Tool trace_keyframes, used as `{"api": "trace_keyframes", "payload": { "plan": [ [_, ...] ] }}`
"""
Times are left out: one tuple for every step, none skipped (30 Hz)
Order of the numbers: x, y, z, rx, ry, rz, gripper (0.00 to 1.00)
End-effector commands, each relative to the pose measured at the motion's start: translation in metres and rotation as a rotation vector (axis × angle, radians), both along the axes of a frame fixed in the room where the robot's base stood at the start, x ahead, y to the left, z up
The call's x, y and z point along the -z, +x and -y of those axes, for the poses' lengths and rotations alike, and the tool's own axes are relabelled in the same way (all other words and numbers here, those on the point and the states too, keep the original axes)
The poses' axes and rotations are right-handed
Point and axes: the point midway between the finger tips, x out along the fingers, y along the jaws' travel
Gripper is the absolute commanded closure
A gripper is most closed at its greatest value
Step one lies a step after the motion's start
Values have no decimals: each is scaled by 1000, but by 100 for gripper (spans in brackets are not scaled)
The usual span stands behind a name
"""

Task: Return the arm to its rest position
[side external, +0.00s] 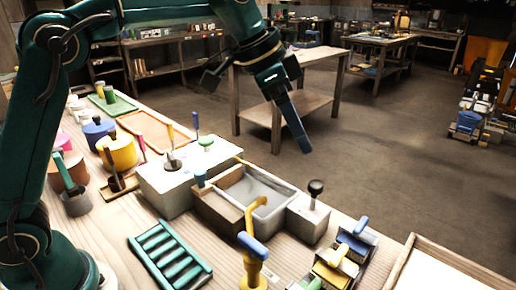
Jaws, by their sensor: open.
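My green arm reaches in from the left and over the bench, with its wrist high at the top middle. My gripper (299,138) points down and slightly right, in the air beyond the far edge of the workbench (118,232). A long blue-grey finger shows; the other is hard to make out from this side. I see nothing held at its tip. The pale mould block (182,186) stands on the bench below and left of it, with knobbed handles on top. The gripper is clear of the block and of everything on the bench.
A grey basin (285,203) and a box with a black knob (308,222) sit beside the block. A yellow tap-like post (254,262), a green slatted rack (169,256) and colourful pots (121,150) crowd the bench. Open floor (400,150) and a wooden table (316,55) lie beyond.

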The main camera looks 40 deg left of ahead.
Motion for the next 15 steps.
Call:
{"api": "trace_keyframes", "payload": {
  "plan": [
    [-15, -11, -7, -19, 3, 26, 34],
    [-21, -18, -11, -33, 3, 35, 34],
    [-27, -27, -16, -53, 3, 45, 34],
    [-30, -35, -19, -70, 4, 50, 34],
    [-34, -42, -23, -89, 3, 56, 34],
    [-37, -52, -28, -115, 5, 62, 34],
    [-39, -60, -32, -137, 3, 68, 34],
    [-40, -68, -35, -157, 2, 72, 34],
    [-41, -79, -40, -185, 1, 76, 34],
    [-41, -87, -43, -208, -1, 78, 34],
    [-41, -95, -47, -231, -2, 82, 34],
    [-39, -107, -51, -263, -5, 84, 34],
    [-36, -115, -55, -289, -6, 85, 34],
    [-34, -123, -58, -313, -9, 87, 34],
    [-29, -135, -62, -347, -13, 87, 34]
  ]
}}
